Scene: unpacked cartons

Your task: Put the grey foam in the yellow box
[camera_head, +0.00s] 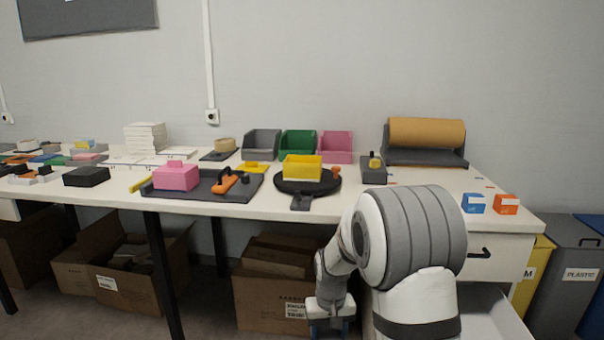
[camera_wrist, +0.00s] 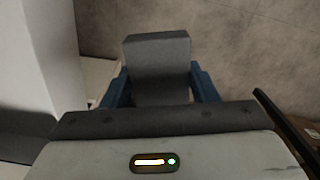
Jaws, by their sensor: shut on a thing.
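The grey foam (camera_wrist: 157,52) is a dark grey block in the wrist view. My gripper (camera_wrist: 160,88) is shut on it, with one blue finger against each side. In the head view my gripper (camera_head: 329,325) hangs low in front of the table, below the tabletop, at the bottom edge of the picture; the foam cannot be made out there. The yellow box (camera_head: 302,171) is a small open box standing upright on a black round plate on the tabletop, above and a little left of my gripper. Its inside is mostly hidden.
The white table (camera_head: 330,205) has its front edge between my gripper and the yellow box. A grey tray (camera_head: 210,192) with a pink box (camera_head: 176,175) lies left of the plate. Cardboard boxes (camera_head: 268,295) stand under the table. An open drawer (camera_head: 490,312) is at lower right.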

